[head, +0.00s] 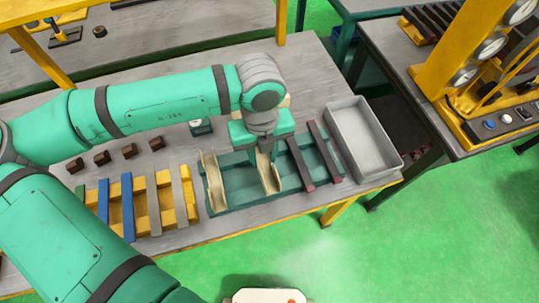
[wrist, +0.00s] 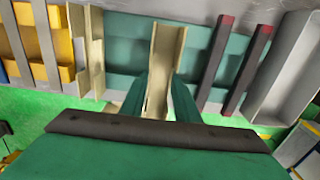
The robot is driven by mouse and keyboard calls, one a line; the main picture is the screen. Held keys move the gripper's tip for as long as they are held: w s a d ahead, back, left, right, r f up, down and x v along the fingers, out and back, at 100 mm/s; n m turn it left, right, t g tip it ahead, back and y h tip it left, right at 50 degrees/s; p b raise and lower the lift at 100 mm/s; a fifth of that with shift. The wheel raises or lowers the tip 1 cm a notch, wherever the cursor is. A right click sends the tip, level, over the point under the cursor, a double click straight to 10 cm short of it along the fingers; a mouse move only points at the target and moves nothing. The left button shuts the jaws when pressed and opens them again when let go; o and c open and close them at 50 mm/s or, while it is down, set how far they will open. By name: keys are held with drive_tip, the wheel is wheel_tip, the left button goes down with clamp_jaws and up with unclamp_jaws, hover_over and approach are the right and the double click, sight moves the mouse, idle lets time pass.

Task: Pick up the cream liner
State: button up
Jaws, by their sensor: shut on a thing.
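A cream liner (head: 268,174), a long channel-shaped strip, is under my gripper in the head view. It also shows in the wrist view (wrist: 166,50), running away between the two green fingers. My gripper (wrist: 163,92) is shut on this liner near its closer end. A second cream liner (head: 213,182) stands to the left, also seen in the wrist view (wrist: 88,50). Both are at the teal tray (head: 240,190). I cannot tell whether the held liner touches the tray. My wrist hides part of it in the head view.
Dark bars with reddish ends (head: 300,165) lie across the tray's right part. An empty grey bin (head: 362,142) is right of them. A yellow rack (head: 168,213) with blue and grey strips is at left. Small brown blocks (head: 102,158) sit behind it. A gauge machine (head: 490,75) stands at far right.

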drive_tip(key=s+a+r, duration=0.6)
drive_tip(key=s+a, duration=0.1)
drive_tip(key=s, duration=0.1)
drive_tip(key=shift+s+a+r, duration=0.2)
drive_tip(key=shift+s+r, duration=0.05)
drive_tip(key=shift+r, duration=0.15)
